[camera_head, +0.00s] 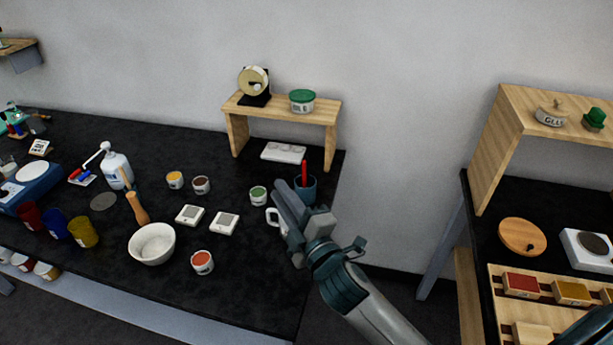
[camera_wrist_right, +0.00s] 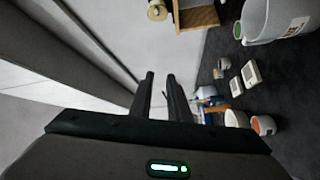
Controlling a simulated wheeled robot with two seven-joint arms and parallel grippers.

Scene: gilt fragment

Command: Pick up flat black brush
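I cannot make out a flat black brush for certain in either view. A dark blue cup (camera_head: 306,189) near the table's right end holds an upright red-handled tool (camera_head: 304,171); whatever else is in it is too small to tell. My right gripper (camera_head: 283,205) is in front of this cup and beside a white mug (camera_head: 271,218), partly covering both. In the right wrist view its two fingers (camera_wrist_right: 160,80) stand apart with nothing between them.
A wooden shelf (camera_head: 328,111) stands behind the cup. Paint pots, two small white devices (camera_head: 224,223) and a white bowl (camera_head: 152,244) are left of the gripper. A gap separates the black table (camera_head: 270,290) from the right-hand bench with its wooden shelf (camera_head: 490,160).

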